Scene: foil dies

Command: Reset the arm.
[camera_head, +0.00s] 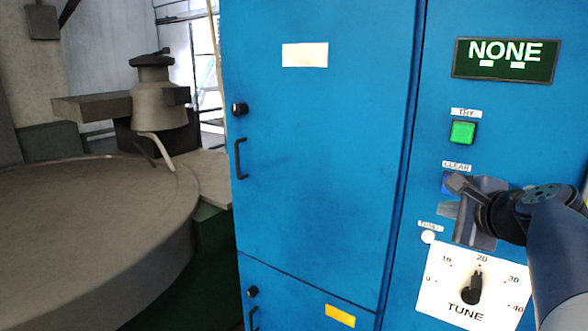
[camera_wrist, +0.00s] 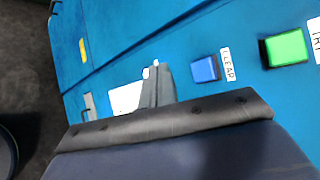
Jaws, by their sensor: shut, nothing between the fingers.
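My gripper (camera_head: 453,196) is in front of the blue cabinet's control panel, at the right of the head view. Its fingers are shut and hold nothing; they also show in the wrist view (camera_wrist: 157,75). In the head view the fingers partly cover the blue CLEAR button (camera_head: 446,183). In the wrist view that button (camera_wrist: 205,68) is in plain sight, to the right of the fingertips and apart from them in the picture. Whether the gripper touches the panel I cannot tell.
The green TRY button (camera_head: 463,132) sits above CLEAR, under a display (camera_head: 504,60) reading NONE. Below are a small white round lamp (camera_head: 429,237) and the TUNE dial (camera_head: 472,288), its pointer near 20. A large round grey table (camera_head: 90,235) stands at left.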

